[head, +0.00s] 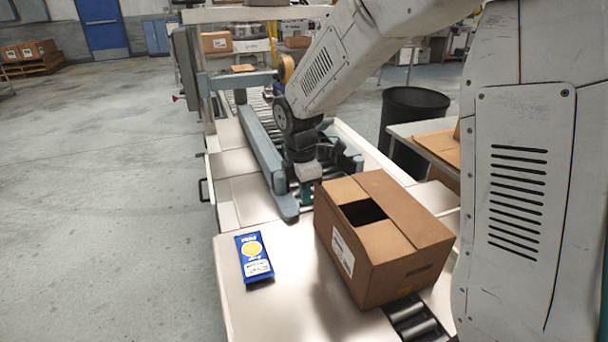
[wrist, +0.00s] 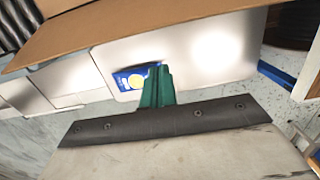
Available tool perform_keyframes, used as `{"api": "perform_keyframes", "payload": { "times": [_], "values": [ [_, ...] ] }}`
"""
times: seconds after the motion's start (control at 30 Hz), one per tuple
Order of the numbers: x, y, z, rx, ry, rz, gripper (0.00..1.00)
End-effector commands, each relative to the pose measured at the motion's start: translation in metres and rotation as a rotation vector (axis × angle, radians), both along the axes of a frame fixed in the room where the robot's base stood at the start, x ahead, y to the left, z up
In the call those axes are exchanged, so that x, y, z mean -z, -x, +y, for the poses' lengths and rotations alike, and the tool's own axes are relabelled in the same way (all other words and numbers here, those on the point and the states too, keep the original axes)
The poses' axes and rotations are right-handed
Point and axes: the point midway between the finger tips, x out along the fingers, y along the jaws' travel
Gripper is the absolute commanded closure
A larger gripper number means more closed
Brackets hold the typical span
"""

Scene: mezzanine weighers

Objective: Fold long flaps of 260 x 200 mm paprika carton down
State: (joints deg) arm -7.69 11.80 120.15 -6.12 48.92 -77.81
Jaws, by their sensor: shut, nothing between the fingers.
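The paprika carton (head: 395,267) is a brown box standing at the front of the bench, with a white label on its left side. One long flap (head: 398,208) lies down flat along the right of its top. Two short flaps are folded in, with a dark gap (head: 364,212) between them. I cannot tell how the left long flap lies. My gripper (head: 306,197) is just beyond the carton's far left corner, low and apart from the top flaps. Its green fingers (wrist: 157,75) are shut and empty. A brown cardboard edge (wrist: 150,22) crosses the top of the wrist view.
A blue pouch with a yellow disc (head: 254,257) lies on the bench left of the carton. A grey-blue side rail (head: 262,150) runs behind my gripper. Rollers (head: 412,318) show at the carton's near right. A dark bin (head: 413,112) stands at the back right.

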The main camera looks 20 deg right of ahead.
Motion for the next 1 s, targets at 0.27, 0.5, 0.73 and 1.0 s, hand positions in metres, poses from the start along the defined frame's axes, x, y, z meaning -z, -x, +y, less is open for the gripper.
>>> {"api": "perform_keyframes", "payload": {
  "times": [0.27,0.5,0.73,1.0],
  "values": [
    [-0.005,0.0,-0.031,0.004,0.0,-0.001,1.0],
    [-0.008,0.0,-0.038,0.002,0.0,0.0,1.0],
    [-0.008,0.0,-0.038,0.001,0.0,-0.001,1.0],
    [-0.011,-0.01,-0.039,-0.004,-0.04,-0.003,1.0]
  ]
}}
